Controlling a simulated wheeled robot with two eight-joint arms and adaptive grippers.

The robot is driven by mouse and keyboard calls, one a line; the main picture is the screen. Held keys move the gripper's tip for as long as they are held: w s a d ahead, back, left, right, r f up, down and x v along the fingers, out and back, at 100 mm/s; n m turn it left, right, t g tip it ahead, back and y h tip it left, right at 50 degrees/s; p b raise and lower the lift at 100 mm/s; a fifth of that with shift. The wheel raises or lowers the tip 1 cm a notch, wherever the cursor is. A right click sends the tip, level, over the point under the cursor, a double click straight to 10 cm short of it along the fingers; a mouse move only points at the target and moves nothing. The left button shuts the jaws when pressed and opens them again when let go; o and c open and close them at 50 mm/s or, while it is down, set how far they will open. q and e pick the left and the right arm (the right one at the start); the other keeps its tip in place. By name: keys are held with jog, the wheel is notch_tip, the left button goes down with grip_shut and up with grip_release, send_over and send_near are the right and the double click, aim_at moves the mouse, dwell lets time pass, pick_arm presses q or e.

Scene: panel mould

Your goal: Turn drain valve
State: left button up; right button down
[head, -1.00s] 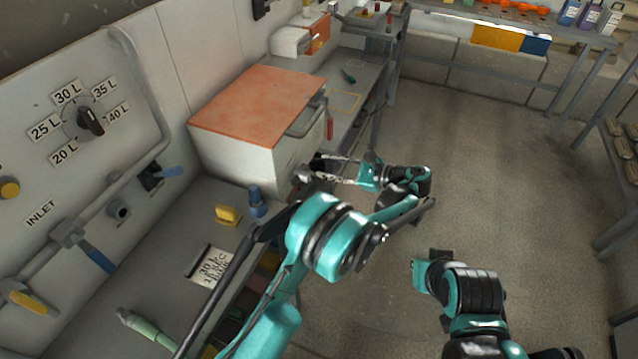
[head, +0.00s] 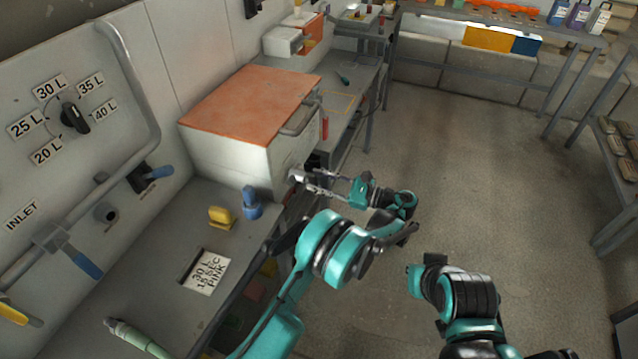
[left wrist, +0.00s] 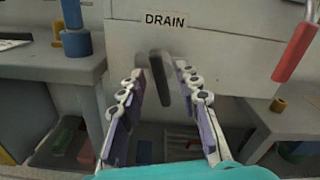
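The drain valve's black handle (left wrist: 158,76) hangs down and slightly tilted under the DRAIN label (left wrist: 172,19) on a pale panel in the left wrist view. My left gripper (left wrist: 161,70) is open, with one finger on each side of the handle. I cannot tell whether either finger touches it. In the head view my left gripper (head: 307,182) is at the front face of the white box with the orange top (head: 250,105), below its grey handle. The valve is mostly hidden there. My right arm shows at lower right, but its fingers do not show.
A blue knob-like piece (head: 251,204), a yellow block (head: 221,216) and a card reading 30 L, 15 sec, pink (head: 208,271) are on the bench left of my arm. A red handle (left wrist: 296,50) hangs right of the valve.

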pick_arm(q)
jog(key=shift+a, duration=0.1)
grip_shut()
jog(key=shift+n, duration=0.4)
jog(key=n, duration=0.3)
jog(key=shift+s, duration=0.1)
jog(key=n, duration=0.3)
jog(key=shift+f+n, duration=0.15)
jog(key=shift+n, duration=0.15)
jog(key=n, duration=0.3)
jog(key=shift+s+f, duration=0.1)
jog(key=shift+f+n, duration=0.1)
jog(key=shift+n, duration=1.8)
